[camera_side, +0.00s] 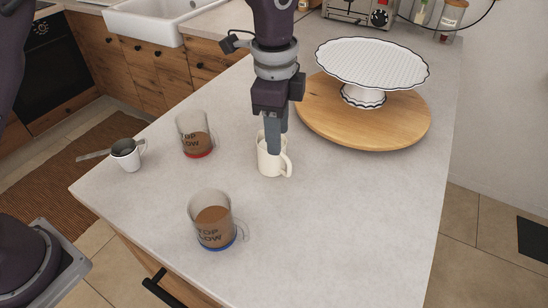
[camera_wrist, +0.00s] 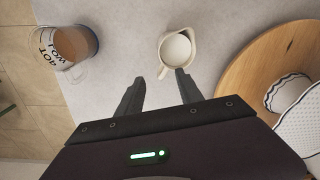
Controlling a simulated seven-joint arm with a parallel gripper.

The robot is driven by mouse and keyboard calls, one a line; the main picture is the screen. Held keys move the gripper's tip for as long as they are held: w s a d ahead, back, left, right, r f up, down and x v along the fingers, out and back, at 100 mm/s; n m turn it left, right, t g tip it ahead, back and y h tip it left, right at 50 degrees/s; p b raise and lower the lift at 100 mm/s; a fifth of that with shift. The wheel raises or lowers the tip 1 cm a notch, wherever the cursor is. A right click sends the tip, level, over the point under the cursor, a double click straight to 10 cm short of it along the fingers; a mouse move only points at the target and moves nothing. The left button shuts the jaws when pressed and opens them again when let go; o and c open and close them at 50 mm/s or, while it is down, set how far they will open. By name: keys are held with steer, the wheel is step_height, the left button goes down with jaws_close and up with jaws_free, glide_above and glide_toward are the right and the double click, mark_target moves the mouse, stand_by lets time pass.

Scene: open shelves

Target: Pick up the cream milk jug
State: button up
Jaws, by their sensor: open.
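The cream milk jug (camera_side: 267,161) stands upright on the pale countertop, left of the round wooden board, its handle to the right in the side view. In the wrist view the jug (camera_wrist: 178,48) shows from above with its open mouth, just beyond the fingertips and nearer the right finger. My gripper (camera_side: 273,148) points down at the jug in the side view, and its fingers cover part of the jug's rim. In the wrist view my gripper (camera_wrist: 160,76) is open with nothing between the fingers. I cannot tell whether a finger touches the jug.
A glass mug with a blue base (camera_side: 213,226) and one with a red base (camera_side: 196,142) stand left of the jug. A small white cup (camera_side: 126,156) is at the left edge. The wooden board (camera_side: 400,125) carries a white cake stand (camera_side: 372,62). The front right countertop is clear.

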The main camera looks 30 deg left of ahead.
steer(key=m, duration=0.1)
glide_above(289, 170)
steer(key=f, duration=0.4)
steer(key=shift+w+a, duration=0.15)
steer(key=shift+w, duration=0.25)
step_height(289, 170, down, 7)
steer(key=shift+w+r, duration=0.1)
jaws_close()
stand_by(0.7)
